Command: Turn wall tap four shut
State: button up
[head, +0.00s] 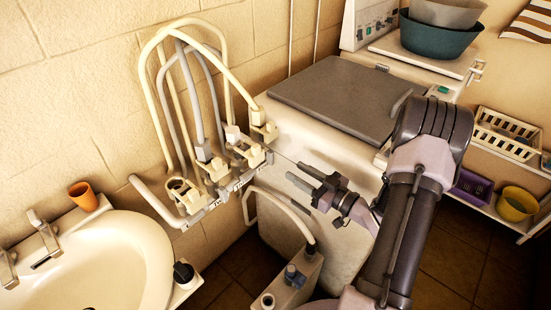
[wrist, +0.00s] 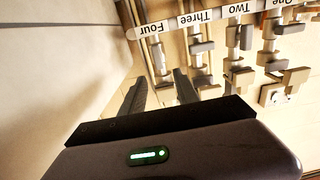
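The wall taps sit in a row on a white labelled rail (wrist: 218,14), whose words appear upside down in the wrist view. Wall tap four (wrist: 160,60) is at the left end there, by the label "Four". In the head view, tap four (head: 263,130) is at the far right end of the row, with a cream hose on it. My gripper (wrist: 157,88) is open and empty, with its fingers pointing toward taps four and three. In the head view my gripper (head: 297,172) is right of the rail, apart from the taps. I cannot tell tap four's handle setting.
Tap three (wrist: 197,50) stands close beside tap four. A white machine with a grey lid (head: 345,92) stands just behind my gripper.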

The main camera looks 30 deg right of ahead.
aim_at(273, 156)
jog(key=b+x, duration=0.2)
jog(key=x, duration=0.7)
jog(key=shift+w, duration=0.35)
grip_shut()
